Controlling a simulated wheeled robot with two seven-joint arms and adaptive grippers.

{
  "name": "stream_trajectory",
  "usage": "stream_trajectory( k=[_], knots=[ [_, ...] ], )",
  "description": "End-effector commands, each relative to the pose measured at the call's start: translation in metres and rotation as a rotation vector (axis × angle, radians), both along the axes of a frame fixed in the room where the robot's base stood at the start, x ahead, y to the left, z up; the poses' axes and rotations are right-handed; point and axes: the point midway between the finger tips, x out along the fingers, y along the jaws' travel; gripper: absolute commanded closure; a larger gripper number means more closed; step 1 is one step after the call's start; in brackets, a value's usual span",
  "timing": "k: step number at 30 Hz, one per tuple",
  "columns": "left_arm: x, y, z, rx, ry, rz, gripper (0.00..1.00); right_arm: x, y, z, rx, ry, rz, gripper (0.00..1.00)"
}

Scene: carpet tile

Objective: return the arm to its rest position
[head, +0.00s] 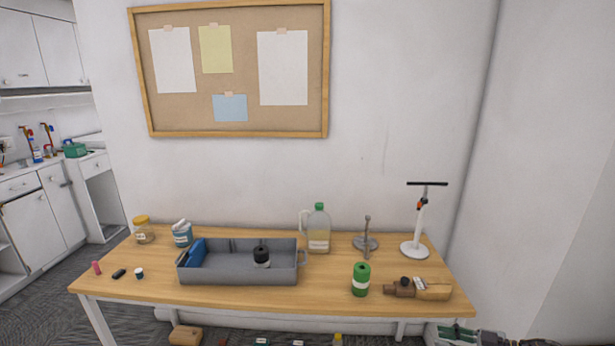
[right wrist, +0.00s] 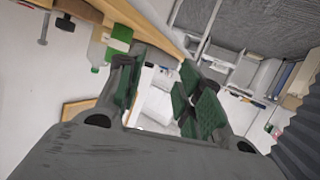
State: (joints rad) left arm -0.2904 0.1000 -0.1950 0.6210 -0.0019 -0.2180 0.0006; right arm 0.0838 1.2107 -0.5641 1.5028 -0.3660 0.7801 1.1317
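My right gripper (head: 458,334) shows at the bottom right of the head view, low beside the table's right front corner. In the right wrist view its two green-padded fingers (right wrist: 160,92) stand apart with a clear gap between them. Nothing is held between them. The rest of my right arm is mostly out of the head view. My left arm and left gripper are not in view.
The wooden table (head: 330,293) carries a grey tray (head: 240,273), a green can (head: 361,279), a jug (head: 319,232), a brown tool (head: 420,289) and a white stand (head: 416,247). A wooden block (head: 186,335) and other items lie below the table.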

Motion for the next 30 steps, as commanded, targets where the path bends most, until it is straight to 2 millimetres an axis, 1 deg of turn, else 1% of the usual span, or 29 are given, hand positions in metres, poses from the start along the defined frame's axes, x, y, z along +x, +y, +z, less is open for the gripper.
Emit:
stream_trajectory(
  k=[1,4,9,14,16,20,23,24,26,30],
  knots=[
    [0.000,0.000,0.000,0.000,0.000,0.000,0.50,0.004,-0.002,-0.010,0.004,-0.008,-0.029,0.64],
    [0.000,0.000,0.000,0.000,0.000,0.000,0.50,0.013,-0.010,-0.029,-0.001,-0.030,-0.099,0.64],
    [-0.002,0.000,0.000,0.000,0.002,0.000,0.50,0.023,-0.025,-0.068,-0.018,-0.052,-0.223,0.64],
    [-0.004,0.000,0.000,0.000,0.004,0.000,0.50,0.025,-0.039,-0.109,-0.047,-0.051,-0.338,0.64],
    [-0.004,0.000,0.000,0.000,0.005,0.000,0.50,0.023,-0.045,-0.128,-0.063,-0.044,-0.388,0.64],
    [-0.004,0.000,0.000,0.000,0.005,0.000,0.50,0.015,-0.055,-0.166,-0.098,-0.022,-0.476,0.64],
    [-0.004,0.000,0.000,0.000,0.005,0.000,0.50,0.004,-0.062,-0.197,-0.127,0.006,-0.541,0.64],
    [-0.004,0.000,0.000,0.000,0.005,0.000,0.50,-0.001,-0.064,-0.210,-0.141,0.018,-0.566,0.64],
    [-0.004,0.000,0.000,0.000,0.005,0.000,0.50,-0.010,-0.067,-0.230,-0.162,0.039,-0.602,0.64],
    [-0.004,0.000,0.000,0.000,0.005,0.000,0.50,-0.036,-0.070,-0.276,-0.213,0.101,-0.680,0.64]
  ],
)
